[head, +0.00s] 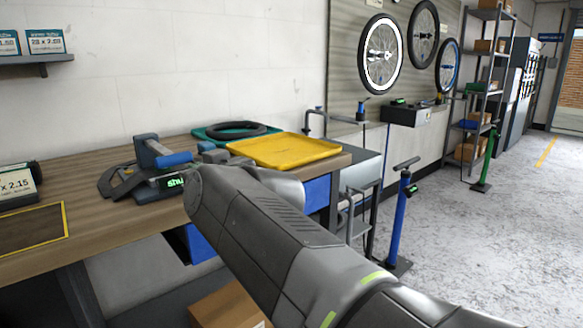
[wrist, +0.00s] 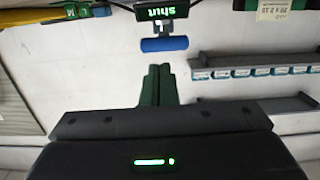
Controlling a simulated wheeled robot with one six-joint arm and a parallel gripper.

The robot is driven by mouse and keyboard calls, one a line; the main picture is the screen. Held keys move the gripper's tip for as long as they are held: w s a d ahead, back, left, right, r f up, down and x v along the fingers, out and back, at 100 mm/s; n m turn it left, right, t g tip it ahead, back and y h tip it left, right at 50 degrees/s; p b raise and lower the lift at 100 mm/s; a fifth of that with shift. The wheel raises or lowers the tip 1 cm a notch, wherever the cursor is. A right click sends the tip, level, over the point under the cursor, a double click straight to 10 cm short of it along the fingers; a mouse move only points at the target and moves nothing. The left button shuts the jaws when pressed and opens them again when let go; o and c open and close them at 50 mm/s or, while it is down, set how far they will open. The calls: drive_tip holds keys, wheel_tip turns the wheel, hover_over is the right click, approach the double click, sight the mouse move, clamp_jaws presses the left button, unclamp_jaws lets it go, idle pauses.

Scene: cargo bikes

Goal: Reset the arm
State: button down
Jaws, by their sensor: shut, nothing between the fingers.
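In the wrist view my gripper (wrist: 159,70) shows as two dark green fingers pressed together, with nothing between them. They point toward the pale wall and touch nothing that I can see. The wrist picture is upside down, with the bench at its top. In the head view my grey arm (head: 265,225) reaches from the lower right up to the bench's front edge. My fingers cannot be made out there. A dark device with a blue handle (head: 172,160) and green lettering stands on the bench beyond the arm; its handle also shows in the wrist view (wrist: 164,44).
The wooden bench (head: 100,222) holds a yellow tray (head: 285,148), a black ring (head: 236,130) on a green tray, and a price card (head: 18,186). A wall shelf (head: 35,60) hangs at left. A blue pump (head: 398,220) stands right of the bench. Floor at far right is clear.

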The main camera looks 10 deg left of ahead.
drive_tip(key=w+a+r, duration=0.1)
drive_tip(key=w+a, duration=0.4)
drive_tip(key=a, duration=0.1)
drive_tip(key=shift+w+a+r, duration=0.25)
drive_tip(key=shift+w+a, duration=0.05)
idle(0.3)
